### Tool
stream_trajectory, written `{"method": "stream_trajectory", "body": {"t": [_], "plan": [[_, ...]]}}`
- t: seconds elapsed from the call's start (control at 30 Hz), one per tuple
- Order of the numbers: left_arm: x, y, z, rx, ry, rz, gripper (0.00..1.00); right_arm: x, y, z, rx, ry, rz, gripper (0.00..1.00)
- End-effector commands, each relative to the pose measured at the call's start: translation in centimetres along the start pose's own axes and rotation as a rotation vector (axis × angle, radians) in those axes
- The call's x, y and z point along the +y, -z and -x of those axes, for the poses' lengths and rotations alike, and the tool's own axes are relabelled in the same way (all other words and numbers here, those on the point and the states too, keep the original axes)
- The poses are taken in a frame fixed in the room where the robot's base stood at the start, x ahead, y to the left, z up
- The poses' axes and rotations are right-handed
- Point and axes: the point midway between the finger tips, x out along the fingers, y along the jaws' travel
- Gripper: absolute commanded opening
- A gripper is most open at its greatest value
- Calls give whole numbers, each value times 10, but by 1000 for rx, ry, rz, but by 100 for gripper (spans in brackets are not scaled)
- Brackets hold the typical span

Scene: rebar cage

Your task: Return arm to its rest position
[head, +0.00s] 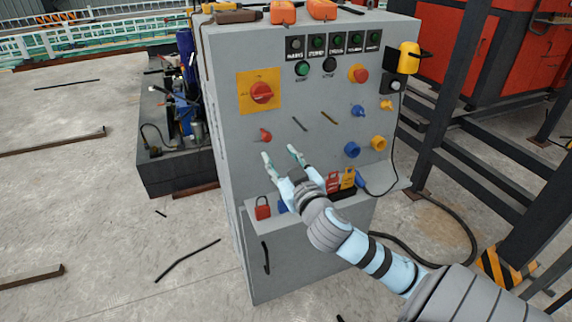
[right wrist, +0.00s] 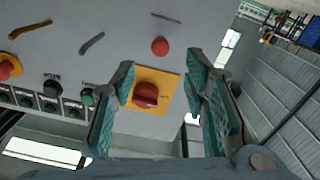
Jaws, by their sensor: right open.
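My right arm (head: 375,258) reaches in from the lower right across the front of a grey control cabinet (head: 222,130). My right gripper (head: 279,152) is open and empty, with its two fingers spread in front of the panel, below the small red knob (head: 265,135). In the right wrist view the open gripper (right wrist: 160,72) frames the red rotary switch (right wrist: 146,95) on its yellow plate, seen beyond the fingers. No contact with the panel shows. My left gripper is not in view.
A ledge below the panel holds a red padlock (head: 262,208) and red and yellow tags (head: 347,179), close to my right wrist. Dark steel posts (head: 440,110) stand at the right.

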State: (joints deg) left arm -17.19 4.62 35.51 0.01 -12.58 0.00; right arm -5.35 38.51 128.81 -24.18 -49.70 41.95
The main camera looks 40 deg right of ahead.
Motion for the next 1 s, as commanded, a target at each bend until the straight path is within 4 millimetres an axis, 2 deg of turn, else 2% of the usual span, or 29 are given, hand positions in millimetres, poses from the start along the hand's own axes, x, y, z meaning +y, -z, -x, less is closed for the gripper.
{"method": "stream_trajectory", "body": {"t": [0.1,0.2,0.77,0.87,0.97,1.0], "plan": [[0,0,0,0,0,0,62,0,-1,26,-2,2,2,41],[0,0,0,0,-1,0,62,0,0,36,0,1,0,41],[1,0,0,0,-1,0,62,0,-1,39,-3,-1,-1,41],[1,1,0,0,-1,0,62,-3,-21,45,-70,-6,-1,41],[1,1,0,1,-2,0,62,-13,-74,68,-262,-6,9,41],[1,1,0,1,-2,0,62,-20,-100,83,-363,4,19,41]]}}
